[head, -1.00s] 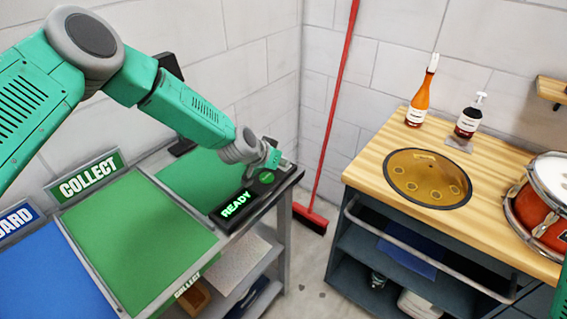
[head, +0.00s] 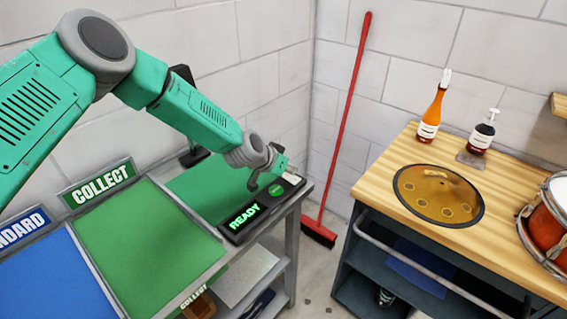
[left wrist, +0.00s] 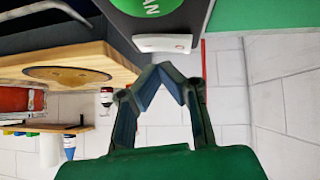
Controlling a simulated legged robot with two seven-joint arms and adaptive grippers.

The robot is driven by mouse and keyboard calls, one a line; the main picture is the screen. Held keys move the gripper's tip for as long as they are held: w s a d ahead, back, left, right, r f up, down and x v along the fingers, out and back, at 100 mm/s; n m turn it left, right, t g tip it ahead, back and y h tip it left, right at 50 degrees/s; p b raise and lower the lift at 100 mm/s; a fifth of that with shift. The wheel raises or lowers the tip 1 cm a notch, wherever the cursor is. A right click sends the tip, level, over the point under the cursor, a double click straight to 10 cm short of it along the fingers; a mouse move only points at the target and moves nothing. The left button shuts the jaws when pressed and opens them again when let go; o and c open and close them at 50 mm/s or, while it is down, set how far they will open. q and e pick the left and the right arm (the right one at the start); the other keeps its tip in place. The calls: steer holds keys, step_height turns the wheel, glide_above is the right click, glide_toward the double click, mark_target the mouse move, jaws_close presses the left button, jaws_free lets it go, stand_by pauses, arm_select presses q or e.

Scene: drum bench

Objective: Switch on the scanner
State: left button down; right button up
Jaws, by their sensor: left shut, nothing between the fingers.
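The scanner (head: 232,228) is a black box at the front right corner of the green-topped bench. Its display (head: 243,216) is lit and reads READY in green. A round green button (head: 276,190) and a small white part (head: 292,178) sit on its right end. In the left wrist view the green button (left wrist: 145,5) shows partly, with the white part (left wrist: 162,43) beside it. My left gripper (head: 268,173) is just above and behind the button. Its fingertips (left wrist: 163,70) meet, with nothing between them. Contact with the scanner cannot be made out. My right gripper is out of view.
A green COLLECT mat (head: 140,250) and a blue mat (head: 55,285) lie left of the scanner. A red broom (head: 340,130) stands in the gap between benches. The wooden bench (head: 400,165) at right holds a bronze drum (head: 438,195), two bottles and a red drum (head: 548,235).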

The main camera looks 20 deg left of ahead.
mark_target(290, 181)
arm_select(q)
steer(key=r, duration=0.2)
steer(key=r+p, duration=0.1)
steer(key=r, duration=0.1)
steer(key=shift+s+d, duration=0.15)
steer(key=shift+s, duration=0.15)
steer(key=s+d+b+v, duration=0.1)
steer(key=v, duration=0.7)
steer(key=shift+s, duration=0.3)
steer(key=shift+a, duration=0.1)
